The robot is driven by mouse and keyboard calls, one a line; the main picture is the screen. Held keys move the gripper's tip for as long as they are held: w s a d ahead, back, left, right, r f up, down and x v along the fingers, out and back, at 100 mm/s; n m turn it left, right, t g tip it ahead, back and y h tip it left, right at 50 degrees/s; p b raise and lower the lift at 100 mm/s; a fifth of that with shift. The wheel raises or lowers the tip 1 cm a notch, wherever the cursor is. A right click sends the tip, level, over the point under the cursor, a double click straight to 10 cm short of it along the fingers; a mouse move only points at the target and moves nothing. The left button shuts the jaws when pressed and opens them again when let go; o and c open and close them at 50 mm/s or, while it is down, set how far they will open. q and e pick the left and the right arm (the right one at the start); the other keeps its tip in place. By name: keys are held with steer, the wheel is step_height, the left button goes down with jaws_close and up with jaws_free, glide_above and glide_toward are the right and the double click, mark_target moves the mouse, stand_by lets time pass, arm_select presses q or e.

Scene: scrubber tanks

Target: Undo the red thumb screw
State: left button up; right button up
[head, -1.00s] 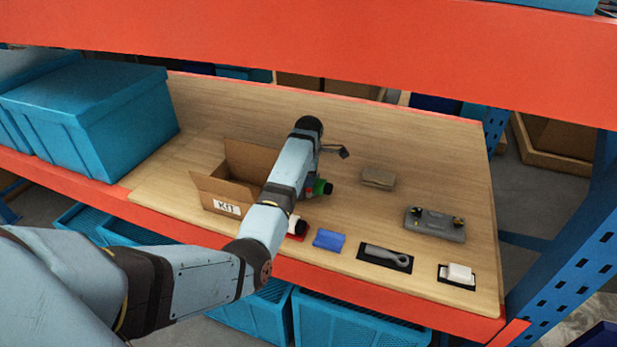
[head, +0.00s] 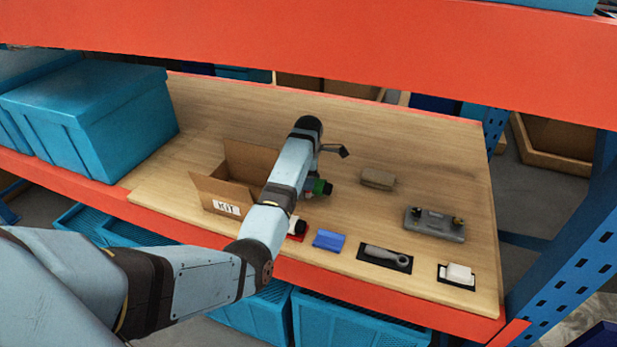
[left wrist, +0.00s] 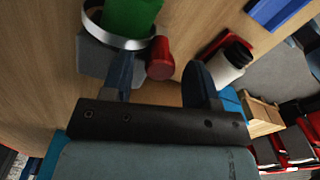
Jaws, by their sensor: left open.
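The red thumb screw (left wrist: 160,58) shows in the left wrist view as a short red cylinder beside a green cylinder (left wrist: 130,16) with a metal band (left wrist: 112,38) round it. My left gripper (left wrist: 160,72) is open, with one finger on each side of the screw; I cannot tell whether either touches it. In the head view the green part (head: 321,187) shows just right of my left forearm. My right gripper is not in view.
An open cardboard KIT box (head: 222,190) stands left of my arm. A white bottle with a black cap (left wrist: 232,60) is near the gripper. A blue block (head: 328,240), a grey tool (head: 385,255) and a grey fixture (head: 434,224) lie to the right.

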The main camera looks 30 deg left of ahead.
arm_select(q)
step_height(320, 180, up, 14)
stand_by(0.4)
steer(key=shift+f, duration=0.1)
stand_by(0.3)
